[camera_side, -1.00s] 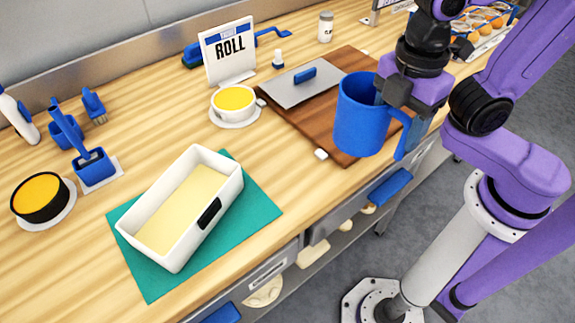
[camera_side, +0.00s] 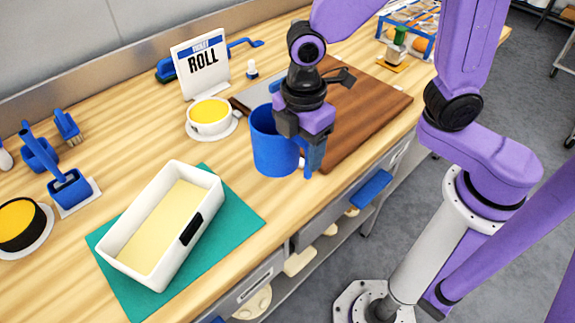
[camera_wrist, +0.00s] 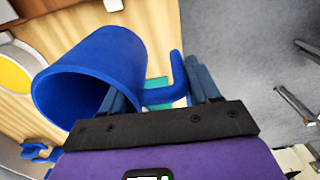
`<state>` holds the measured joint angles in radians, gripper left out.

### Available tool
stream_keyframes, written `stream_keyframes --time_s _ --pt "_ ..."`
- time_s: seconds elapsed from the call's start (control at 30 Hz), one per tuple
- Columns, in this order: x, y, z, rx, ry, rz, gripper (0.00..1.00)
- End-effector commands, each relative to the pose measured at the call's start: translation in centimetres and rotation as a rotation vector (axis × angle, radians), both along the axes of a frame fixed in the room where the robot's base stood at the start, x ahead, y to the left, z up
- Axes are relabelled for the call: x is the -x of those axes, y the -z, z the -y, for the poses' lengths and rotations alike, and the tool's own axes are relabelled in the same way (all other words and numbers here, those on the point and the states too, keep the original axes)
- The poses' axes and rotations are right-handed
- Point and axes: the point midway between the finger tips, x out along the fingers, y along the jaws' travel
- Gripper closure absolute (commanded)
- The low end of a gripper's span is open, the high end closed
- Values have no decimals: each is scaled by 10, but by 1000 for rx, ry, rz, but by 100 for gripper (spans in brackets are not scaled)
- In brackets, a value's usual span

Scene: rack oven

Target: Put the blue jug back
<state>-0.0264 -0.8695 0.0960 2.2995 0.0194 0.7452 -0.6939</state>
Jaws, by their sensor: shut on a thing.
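The blue jug (camera_side: 272,145) is upright at the left edge of the brown board in the side view. My gripper (camera_side: 312,155) is at its right side, shut on its handle. In the wrist view the jug (camera_wrist: 95,70) fills the left, its wide mouth towards the camera. Its handle (camera_wrist: 176,75) runs between the fingers of my gripper (camera_wrist: 160,92). The side view does not clearly show whether the jug's bottom touches the counter.
A white tin (camera_side: 165,225) holding pale dough stands on a green mat (camera_side: 240,222) to the jug's left. A white bowl of yellow filling (camera_side: 209,112) and a ROLL sign (camera_side: 200,62) stand behind. The brown board (camera_side: 365,105) lies to the right. Some bare counter lies between.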

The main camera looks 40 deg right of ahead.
Motion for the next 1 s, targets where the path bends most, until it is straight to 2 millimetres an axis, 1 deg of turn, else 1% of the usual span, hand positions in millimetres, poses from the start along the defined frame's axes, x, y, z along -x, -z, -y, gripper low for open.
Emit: stream_keyframes --time_s 0.1,0.43,0.63,0.73,1.0 --pt "-9 14 -6 2 1 -2 100" --pt "-21 30 -14 0 1 0 100" --pt "-20 55 -14 1 0 -1 100" --pt "-21 60 -14 0 1 0 100" --pt "-21 60 -15 -2 0 1 100"
